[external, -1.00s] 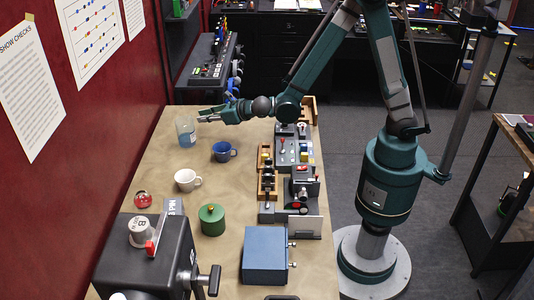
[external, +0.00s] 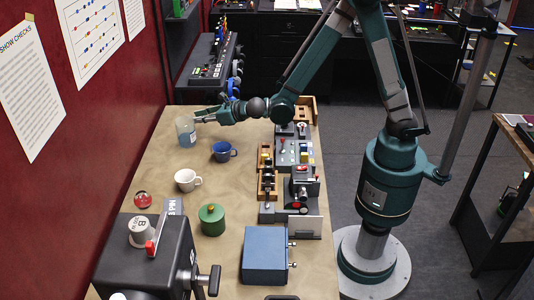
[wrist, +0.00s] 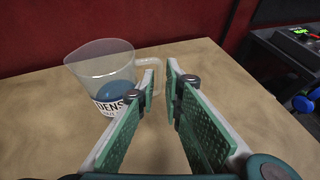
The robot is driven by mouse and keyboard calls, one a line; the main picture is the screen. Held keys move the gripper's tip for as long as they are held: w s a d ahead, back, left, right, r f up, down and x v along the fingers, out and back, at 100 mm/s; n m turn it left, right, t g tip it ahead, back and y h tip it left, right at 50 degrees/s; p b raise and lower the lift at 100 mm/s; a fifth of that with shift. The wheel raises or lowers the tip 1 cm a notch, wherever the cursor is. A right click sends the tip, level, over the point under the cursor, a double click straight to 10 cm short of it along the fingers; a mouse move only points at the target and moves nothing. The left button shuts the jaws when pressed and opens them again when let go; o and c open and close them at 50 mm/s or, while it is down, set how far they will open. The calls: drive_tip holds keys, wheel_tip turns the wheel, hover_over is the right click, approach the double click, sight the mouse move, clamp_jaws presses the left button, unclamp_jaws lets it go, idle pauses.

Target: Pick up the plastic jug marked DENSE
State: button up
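The clear plastic jug (wrist: 102,72) stands upright on the table, with blue contents and a white label on which "DENS" can be read. In the external view the jug (external: 185,131) is at the far left of the table, by the red wall. Its handle (wrist: 157,66) points right in the wrist view. My gripper (wrist: 162,78) is open, with a gap between its green-padded fingers. Its fingertips are at the handle, just right of the jug body; the left finger covers part of the handle. I cannot tell whether they touch it.
A blue mug (external: 222,152), a white mug (external: 187,180) and a green canister (external: 211,220) stand nearer on the table. A control panel (external: 292,150) lies along the right side. The red wall (wrist: 60,25) is close behind the jug.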

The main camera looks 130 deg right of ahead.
drive_tip(key=shift+b+x, duration=0.65)
drive_tip(key=shift+x, duration=2)
clamp_jaws()
drive_tip(key=shift+r, duration=0.2)
drive_tip(key=shift+a+r+p, duration=0.1)
drive_tip(key=shift+r+p, duration=1.05)
drive_tip(key=shift+r, duration=3.55)
drive_tip(key=shift+r, duration=0.1)
drive_tip(key=shift+r, duration=0.1)
